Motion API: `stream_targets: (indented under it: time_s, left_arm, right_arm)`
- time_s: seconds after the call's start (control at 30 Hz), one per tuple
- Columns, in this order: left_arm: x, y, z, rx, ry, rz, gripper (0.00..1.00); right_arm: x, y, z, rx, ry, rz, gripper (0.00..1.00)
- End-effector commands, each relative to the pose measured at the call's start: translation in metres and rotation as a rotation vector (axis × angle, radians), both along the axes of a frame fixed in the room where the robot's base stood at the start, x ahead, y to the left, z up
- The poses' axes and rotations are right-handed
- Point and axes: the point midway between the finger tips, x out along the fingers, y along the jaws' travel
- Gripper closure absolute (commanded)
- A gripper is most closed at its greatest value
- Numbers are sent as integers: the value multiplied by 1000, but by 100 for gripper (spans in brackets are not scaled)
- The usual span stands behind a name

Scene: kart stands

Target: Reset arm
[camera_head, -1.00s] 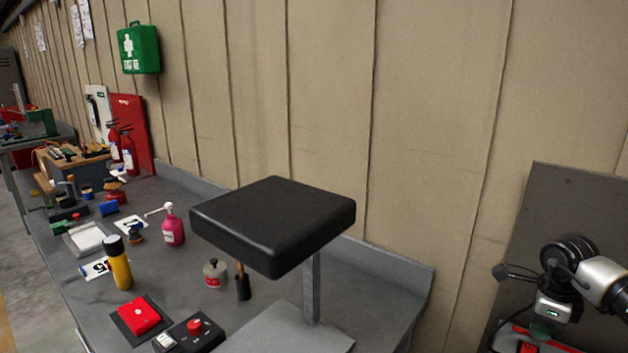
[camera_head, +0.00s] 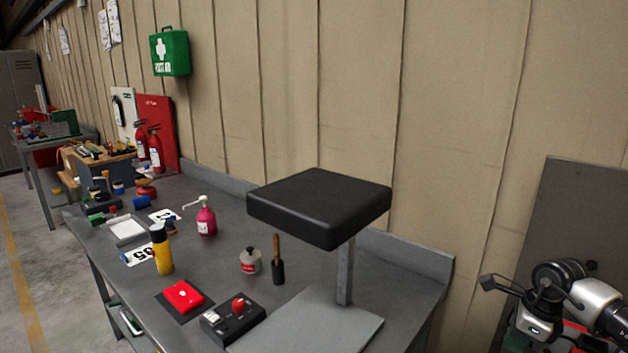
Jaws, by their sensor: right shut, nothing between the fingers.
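My right gripper (camera_head: 535,330) is at the lower right edge of the head view, on the end of my white and black arm. It is shut and empty. Its fingertips are mostly cut off by the lower edge of the picture. It is well to the right of the workbench and touches nothing that I can see. My left gripper is not in view.
A grey workbench (camera_head: 330,335) holds a black padded stand (camera_head: 320,205), a pink spray bottle (camera_head: 206,220), a yellow bottle (camera_head: 162,255), a red button box (camera_head: 233,318) and other small items. A dark panel (camera_head: 590,215) stands behind my right arm. Open floor lies left.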

Motion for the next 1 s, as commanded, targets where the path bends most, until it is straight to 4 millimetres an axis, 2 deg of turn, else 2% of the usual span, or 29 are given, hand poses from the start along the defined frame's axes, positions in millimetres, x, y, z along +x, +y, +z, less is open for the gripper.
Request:
stream_targets:
  time_s: [0.27, 0.37, 0.43, 0.5, 0.6, 0.7, 0.8, 0.9, 0.97, 1.0]
  left_arm:
    - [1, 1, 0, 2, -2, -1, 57]
    - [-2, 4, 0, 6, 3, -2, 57]
    - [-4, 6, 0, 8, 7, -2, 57]
    - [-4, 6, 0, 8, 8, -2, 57]
    - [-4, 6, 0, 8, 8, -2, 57]
    - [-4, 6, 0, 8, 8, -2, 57]
    - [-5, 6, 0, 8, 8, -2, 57]
    - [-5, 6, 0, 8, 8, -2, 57]
    - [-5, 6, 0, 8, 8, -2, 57]
    - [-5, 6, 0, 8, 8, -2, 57]
  right_arm:
    - [6, 94, -19, 302, -108, 19, 100]
    - [4, 144, -22, 491, -152, -3, 100]
    - [-2, 189, -18, 686, -179, -49, 100]
    - [-10, 233, -5, 924, -197, -143, 100]
    - [-20, 273, 21, 1258, -193, -347, 100]
    - [-26, 285, 43, 1556, -148, -624, 100]
    - [-31, 274, 51, 1799, -75, -968, 100]
    - [-40, 250, 41, 1968, 22, -1371, 100]
    - [-50, 233, 25, 2024, 89, -1637, 100]
    - [-59, 221, 12, 2041, 135, -1823, 100]
